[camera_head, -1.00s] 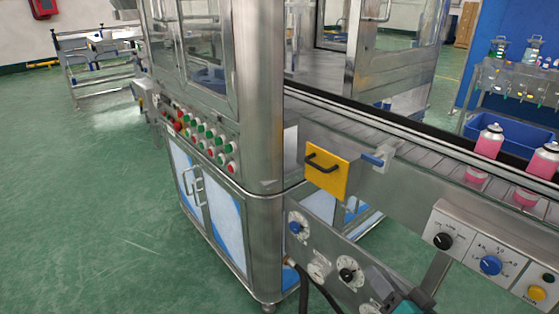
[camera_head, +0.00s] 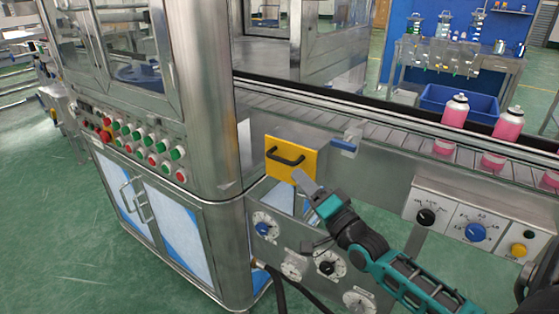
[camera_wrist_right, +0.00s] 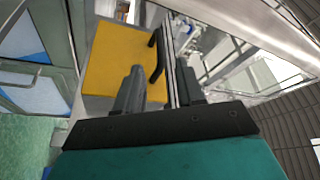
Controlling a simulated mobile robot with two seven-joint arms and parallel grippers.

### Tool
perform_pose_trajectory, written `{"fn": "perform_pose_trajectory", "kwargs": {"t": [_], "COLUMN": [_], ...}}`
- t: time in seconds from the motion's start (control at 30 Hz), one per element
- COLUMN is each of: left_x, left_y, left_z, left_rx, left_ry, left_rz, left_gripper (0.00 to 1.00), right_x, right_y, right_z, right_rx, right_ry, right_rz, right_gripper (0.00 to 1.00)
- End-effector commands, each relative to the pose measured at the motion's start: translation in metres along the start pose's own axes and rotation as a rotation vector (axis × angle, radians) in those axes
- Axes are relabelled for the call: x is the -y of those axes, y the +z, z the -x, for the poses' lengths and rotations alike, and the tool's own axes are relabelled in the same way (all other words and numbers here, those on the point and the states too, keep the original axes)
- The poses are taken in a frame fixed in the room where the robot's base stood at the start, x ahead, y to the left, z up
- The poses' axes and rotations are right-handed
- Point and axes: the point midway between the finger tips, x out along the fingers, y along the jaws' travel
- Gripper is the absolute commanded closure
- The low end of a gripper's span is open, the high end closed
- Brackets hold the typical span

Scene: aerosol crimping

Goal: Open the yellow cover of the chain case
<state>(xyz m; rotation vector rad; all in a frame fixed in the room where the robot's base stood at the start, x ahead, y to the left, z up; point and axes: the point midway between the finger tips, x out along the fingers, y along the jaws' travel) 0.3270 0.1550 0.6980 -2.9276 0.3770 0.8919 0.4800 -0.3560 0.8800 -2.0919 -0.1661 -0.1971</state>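The yellow cover (camera_head: 304,160) with its black handle (camera_head: 286,157) is on the front of the grey metal chain case below the conveyor, and it looks closed. My right gripper (camera_head: 305,182) is at the cover's lower right corner in the head view. In the right wrist view the yellow cover (camera_wrist_right: 108,58) fills the upper left, and the black handle (camera_wrist_right: 154,55) stands ahead of the gap between the fingers (camera_wrist_right: 160,84). The fingers are apart and do not hold the handle. Whether a finger touches the cover is unclear. My left gripper is not in view.
Several pink cans (camera_head: 455,112) stand on the conveyor at the right. A knob panel (camera_head: 472,222) is right of my right arm, and a dial panel (camera_head: 293,250) is below the cover. A steel cabinet with buttons (camera_head: 150,145) stands at the left.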

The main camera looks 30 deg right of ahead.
Motion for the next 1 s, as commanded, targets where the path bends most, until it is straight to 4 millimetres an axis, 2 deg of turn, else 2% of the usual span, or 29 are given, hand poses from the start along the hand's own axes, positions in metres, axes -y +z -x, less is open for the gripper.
{"fn": "perform_pose_trajectory", "kwargs": {"t": [0.3,0.5,0.7,1.0], "left_x": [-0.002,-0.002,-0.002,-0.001], "left_y": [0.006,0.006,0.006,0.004], "left_z": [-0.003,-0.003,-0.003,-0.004], "left_rx": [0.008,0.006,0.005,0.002], "left_ry": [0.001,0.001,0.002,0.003], "left_rz": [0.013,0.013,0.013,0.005], "left_gripper": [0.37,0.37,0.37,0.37], "right_x": [0.0,0.0,0.0,0.0], "right_y": [0.001,0.001,0.001,0.001], "right_z": [-0.054,-0.078,-0.087,-0.088], "right_rx": [-0.001,0.0,0.001,0.001], "right_ry": [-0.002,-0.001,0.001,0.001], "right_rz": [0.0,0.0,0.0,0.001], "right_gripper": [0.62,0.62,0.62,0.64]}}
